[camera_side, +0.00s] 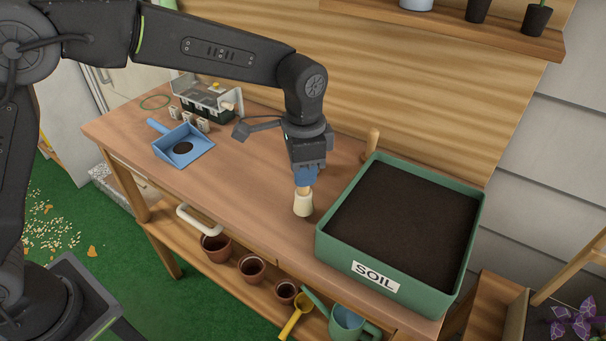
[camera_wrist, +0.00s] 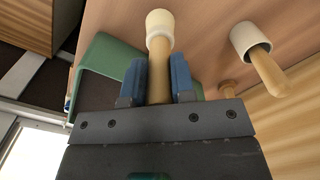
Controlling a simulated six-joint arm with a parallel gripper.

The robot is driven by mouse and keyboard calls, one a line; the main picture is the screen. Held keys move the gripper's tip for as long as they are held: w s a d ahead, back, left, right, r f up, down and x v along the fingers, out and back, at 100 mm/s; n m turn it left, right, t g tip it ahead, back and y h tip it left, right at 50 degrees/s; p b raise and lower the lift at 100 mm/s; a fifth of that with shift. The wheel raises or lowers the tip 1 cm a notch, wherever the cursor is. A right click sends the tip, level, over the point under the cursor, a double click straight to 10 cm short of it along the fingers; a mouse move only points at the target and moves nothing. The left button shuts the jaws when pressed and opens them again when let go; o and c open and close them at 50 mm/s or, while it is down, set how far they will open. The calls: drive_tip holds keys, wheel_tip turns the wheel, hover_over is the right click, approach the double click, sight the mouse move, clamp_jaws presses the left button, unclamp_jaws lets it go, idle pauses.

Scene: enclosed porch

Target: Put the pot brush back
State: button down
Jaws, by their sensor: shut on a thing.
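My gripper (camera_side: 305,172) points down over the middle of the bench and is shut on the pot brush. In the wrist view its blue fingers (camera_wrist: 158,82) close around the wooden handle. The pot brush's cream end (camera_side: 303,205) hangs below the fingers, left of the soil box; it also shows in the wrist view (camera_wrist: 160,24). I cannot tell whether it touches the bench. A white cup-like piece (camera_wrist: 246,37) with a wooden handle (camera_wrist: 269,76) in it stands at the right of the wrist view. My arm seems to hide it in the side view.
A green soil box (camera_side: 335,250) fills the right of the bench. A wooden handle-like piece (camera_side: 372,141) stands behind its left corner. A blue dustpan (camera_side: 197,150) and a clear-lidded tray (camera_side: 210,92) lie at the left. The bench's front middle is clear.

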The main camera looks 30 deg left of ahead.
drive_tip(key=shift+f, duration=0.85)
drive_tip(key=shift+f, duration=0.15)
drive_tip(key=c, duration=1)
unclamp_jaws()
drive_tip(key=shift+o, duration=0.2)
